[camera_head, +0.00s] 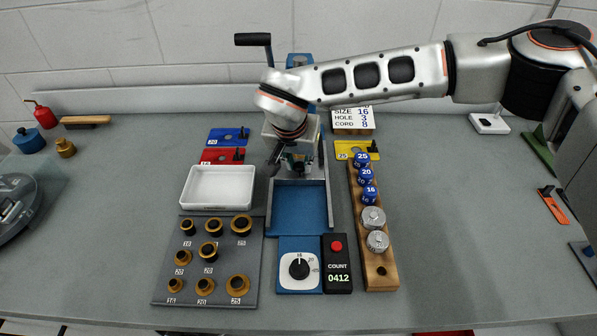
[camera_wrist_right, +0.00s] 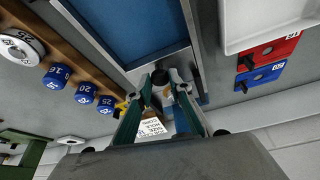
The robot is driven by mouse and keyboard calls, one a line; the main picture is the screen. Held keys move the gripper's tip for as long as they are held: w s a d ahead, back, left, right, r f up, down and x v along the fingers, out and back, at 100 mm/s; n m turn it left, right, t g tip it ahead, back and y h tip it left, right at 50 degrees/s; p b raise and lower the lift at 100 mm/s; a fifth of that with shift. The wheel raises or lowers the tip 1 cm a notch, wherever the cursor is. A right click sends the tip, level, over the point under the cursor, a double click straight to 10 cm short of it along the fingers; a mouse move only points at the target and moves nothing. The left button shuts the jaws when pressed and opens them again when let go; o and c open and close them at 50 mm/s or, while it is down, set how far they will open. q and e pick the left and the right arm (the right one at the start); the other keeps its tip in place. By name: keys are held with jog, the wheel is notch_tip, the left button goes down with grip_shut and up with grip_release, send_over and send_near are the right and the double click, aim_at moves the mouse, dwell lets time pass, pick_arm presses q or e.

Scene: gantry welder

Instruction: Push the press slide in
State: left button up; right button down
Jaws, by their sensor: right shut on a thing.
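The press stands at the middle back, mostly hidden behind my right arm; its black lever handle (camera_head: 253,40) sticks up to the left. In front of it lies a blue bed (camera_head: 300,207) between grey metal rails. My right gripper (camera_head: 294,165) points down at the far end of this bed. In the wrist view its green-sided fingers (camera_wrist_right: 163,98) are shut on a small dark part (camera_wrist_right: 161,78) beside the bed's grey edge, which looks like the slide's knob. The slide itself is largely hidden by the gripper, so its exact position is unclear. My left gripper is out of view.
A white tray (camera_head: 218,187) and a grey board (camera_head: 207,288) of brass rings lie left. A wooden rack (camera_head: 381,272) with blue and silver pieces stands right. A dial box (camera_head: 299,268) and counter (camera_head: 338,265) sit in front.

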jog(key=shift+w, duration=0.2)
jog(key=c, duration=1.8)
grip_release()
jog(key=shift+w, duration=0.1)
jog(key=shift+r, duration=0.1)
jog(key=v, duration=1.2)
jog(key=shift+s, duration=0.25)
